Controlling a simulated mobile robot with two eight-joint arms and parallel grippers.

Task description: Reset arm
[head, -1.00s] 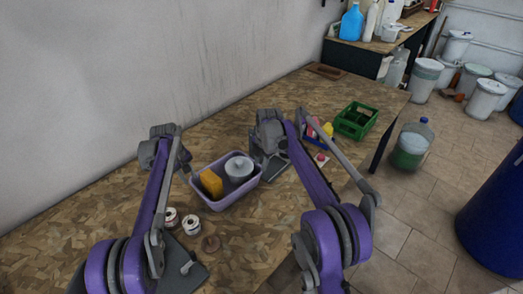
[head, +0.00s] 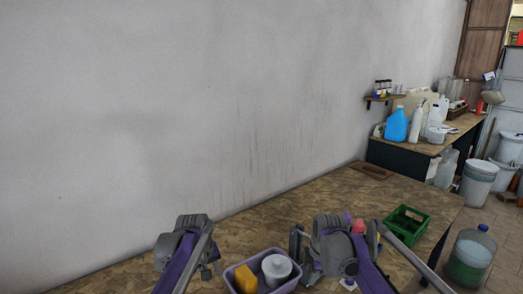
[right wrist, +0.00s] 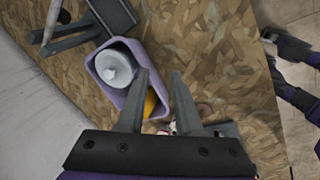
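My left gripper (head: 211,271) is low in the head view, left of a lilac tub (head: 232,290). Its fingers are small there and their gap is unclear. My right gripper (head: 304,258) is just right of the tub in the head view. In the right wrist view, the right gripper (right wrist: 157,98) has its two fingers apart with nothing held between them. The lilac tub (right wrist: 99,76) also shows beyond these fingers. It holds a white round container (head: 277,268) and a yellow-orange item (head: 245,279), partly hidden by a finger in the wrist view.
A green crate (head: 407,224) stands on the wooden table (head: 290,212), right of my right arm. Small pink and yellow items (head: 372,236) are close behind that arm. A clear jug with green liquid (head: 470,257) stands beyond the table's right edge. The far table surface is mostly clear.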

